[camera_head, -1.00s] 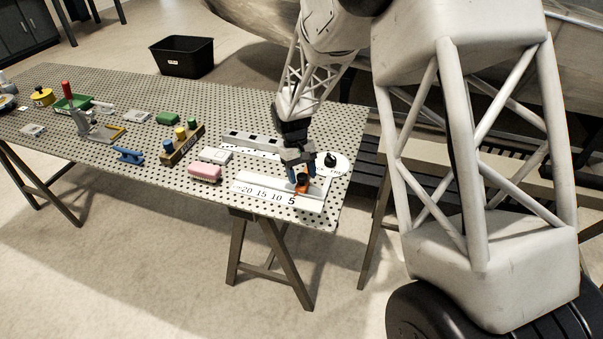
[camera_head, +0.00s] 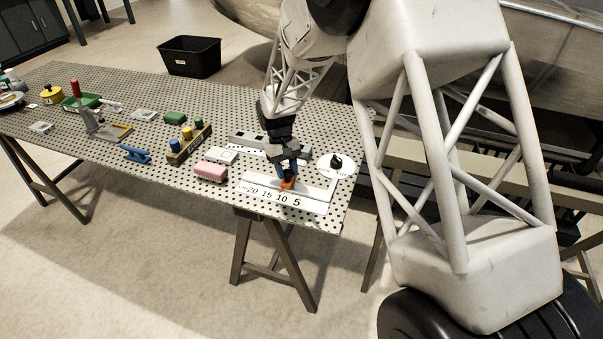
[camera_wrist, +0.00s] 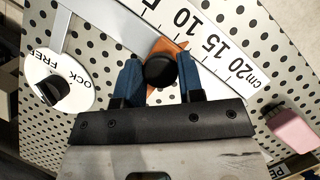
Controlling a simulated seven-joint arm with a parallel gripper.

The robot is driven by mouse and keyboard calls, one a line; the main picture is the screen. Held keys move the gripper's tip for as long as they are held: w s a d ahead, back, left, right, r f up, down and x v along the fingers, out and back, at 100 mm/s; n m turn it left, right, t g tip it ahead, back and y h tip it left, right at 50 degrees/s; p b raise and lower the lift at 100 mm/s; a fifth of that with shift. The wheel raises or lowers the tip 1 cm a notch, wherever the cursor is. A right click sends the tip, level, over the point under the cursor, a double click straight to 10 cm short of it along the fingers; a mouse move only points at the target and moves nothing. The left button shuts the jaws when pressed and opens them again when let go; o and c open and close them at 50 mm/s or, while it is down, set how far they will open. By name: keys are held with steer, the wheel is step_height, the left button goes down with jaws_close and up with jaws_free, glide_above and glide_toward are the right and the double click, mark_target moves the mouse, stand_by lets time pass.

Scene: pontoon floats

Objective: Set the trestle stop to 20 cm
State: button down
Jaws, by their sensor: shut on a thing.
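The trestle stop is an orange slider (camera_head: 287,186) with a round black knob (camera_wrist: 160,71) on top. It sits on the white rail beside a printed cm scale (camera_head: 270,196) marked 5, 10, 15 and 20. My gripper (camera_wrist: 158,80) has its blue fingers on both sides of the knob and is shut on it. In the wrist view the orange part (camera_wrist: 170,46) lies about level with the 10 mark; the exact reading is unclear. A white LOCK/FREE dial (camera_head: 326,168) with a black knob (camera_head: 337,161) is right of the rail; its setting is unclear.
A pink block (camera_head: 211,172) and a white box (camera_head: 222,156) lie left of the scale. A wooden rack with coloured knobs (camera_head: 188,145) stands farther left. A grey bar lies behind my gripper. The perforated table's right edge is close to the dial.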

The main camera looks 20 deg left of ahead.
steer(key=a, duration=0.9)
steer(key=c, duration=1)
jaws_free()
steer(key=shift+a, duration=0.1)
steer(key=shift+o, duration=1.2)
steer(key=shift+r, duration=0.1)
steer(key=v, duration=0.7)
steer(key=shift+r, duration=0.3)
steer(key=shift+w, duration=0.1)
